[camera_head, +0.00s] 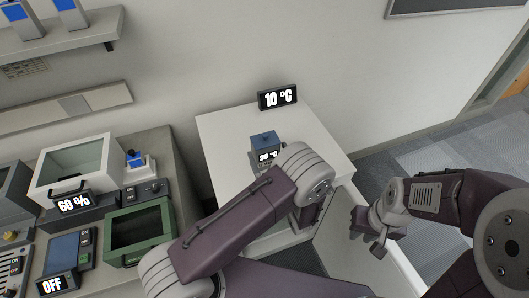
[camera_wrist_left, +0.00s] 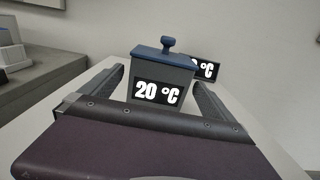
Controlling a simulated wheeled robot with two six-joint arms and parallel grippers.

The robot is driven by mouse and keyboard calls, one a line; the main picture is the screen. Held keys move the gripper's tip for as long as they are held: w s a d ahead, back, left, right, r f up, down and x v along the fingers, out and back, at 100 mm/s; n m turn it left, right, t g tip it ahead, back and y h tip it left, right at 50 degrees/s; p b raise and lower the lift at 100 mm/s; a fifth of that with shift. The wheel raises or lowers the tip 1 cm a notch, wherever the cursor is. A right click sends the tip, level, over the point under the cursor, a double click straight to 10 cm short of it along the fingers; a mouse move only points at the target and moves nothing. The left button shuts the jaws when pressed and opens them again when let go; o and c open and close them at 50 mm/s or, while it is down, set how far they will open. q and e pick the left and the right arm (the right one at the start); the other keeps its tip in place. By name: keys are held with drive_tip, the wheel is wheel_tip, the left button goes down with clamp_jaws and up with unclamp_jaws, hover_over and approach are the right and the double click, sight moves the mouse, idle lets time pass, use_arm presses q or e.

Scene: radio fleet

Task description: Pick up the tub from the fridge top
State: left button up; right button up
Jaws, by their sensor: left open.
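The tub (camera_head: 264,146) is a small grey box with a blue lid, standing upright on the white fridge top (camera_head: 225,128). In the left wrist view the tub (camera_wrist_left: 163,76) shows its blue knob and a label reading 20 °C. My left gripper (camera_wrist_left: 160,84) is open, with one finger to the left of the tub and one to the right. I see no clear contact with it. In the head view my left arm covers the gripper's fingers and part of the fridge top. My right gripper (camera_head: 368,238) hangs to the right of the fridge, away from the tub; its jaws are unclear.
A black 10 °C display (camera_head: 277,97) stands at the back of the fridge top, behind the tub. A counter at the left holds a white glass-topped box (camera_head: 75,162), a green bin (camera_head: 139,232) and several devices. The wall is close behind.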

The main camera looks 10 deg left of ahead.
sight(266, 139)
use_arm(q)
drive_tip(key=x, duration=0.3)
drive_tip(key=shift+w+a+r, duration=0.1)
drive_tip(key=shift+w+a, duration=0.15)
drive_tip(key=shift+w, duration=0.05)
drive_tip(key=c, duration=1.6)
drive_tip(key=shift+r, duration=0.65)
wheel_tip(266, 139, up, 3)
drive_tip(key=shift+f, duration=0.15)
drive_tip(key=w+d+r+b, duration=0.1)
drive_tip(key=w+d+r, duration=0.6)
drive_tip(key=d, duration=0.2)
drive_tip(key=shift+d, duration=0.2)
